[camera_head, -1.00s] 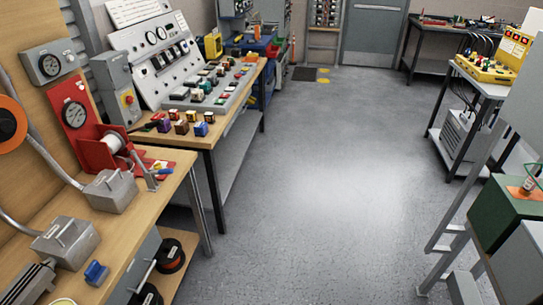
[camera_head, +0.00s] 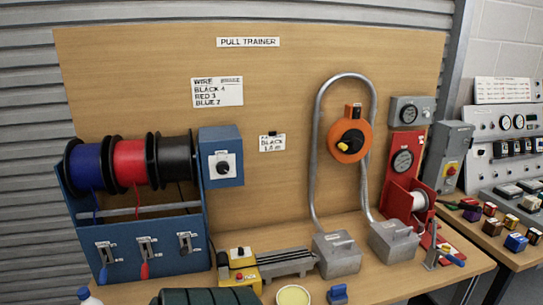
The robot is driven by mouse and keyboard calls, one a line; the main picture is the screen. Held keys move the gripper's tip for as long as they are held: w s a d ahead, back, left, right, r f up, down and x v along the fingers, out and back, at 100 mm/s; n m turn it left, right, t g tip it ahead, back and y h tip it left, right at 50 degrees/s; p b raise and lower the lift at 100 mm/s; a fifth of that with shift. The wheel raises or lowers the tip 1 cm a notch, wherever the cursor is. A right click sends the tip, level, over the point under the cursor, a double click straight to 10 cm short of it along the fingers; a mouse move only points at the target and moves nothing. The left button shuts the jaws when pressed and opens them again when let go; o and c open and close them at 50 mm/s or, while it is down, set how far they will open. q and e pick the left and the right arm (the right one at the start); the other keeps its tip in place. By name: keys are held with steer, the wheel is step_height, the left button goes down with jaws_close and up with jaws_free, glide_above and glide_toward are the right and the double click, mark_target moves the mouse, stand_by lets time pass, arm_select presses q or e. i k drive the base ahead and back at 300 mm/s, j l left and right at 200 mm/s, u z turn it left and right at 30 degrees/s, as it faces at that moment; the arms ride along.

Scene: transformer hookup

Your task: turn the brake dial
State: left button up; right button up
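A blue box (camera_head: 231,143) stands at the right end of the blue spool rack, in the left half of the head view. A black knob (camera_head: 223,167) on a white square plate sits on its front; it looks like the brake dial, but its label is too small to read. The knob's exact setting cannot be made out. The rack (camera_head: 152,246) carries a blue spool (camera_head: 86,165), a red spool (camera_head: 130,161) and a black spool (camera_head: 175,157). Neither of my grippers is in view, and nothing stands in front of the knob.
A yellow device (camera_head: 240,262) with a grey track lies below the blue box. An orange wheel (camera_head: 350,141), conduit (camera_head: 318,120), two grey metal boxes (camera_head: 337,256) and a red winch panel (camera_head: 402,160) stand to the right. A yellow round pad (camera_head: 293,296) lies at the front edge.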

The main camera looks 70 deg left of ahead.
mark_target(222, 167)
steer(key=u, duration=2.6)
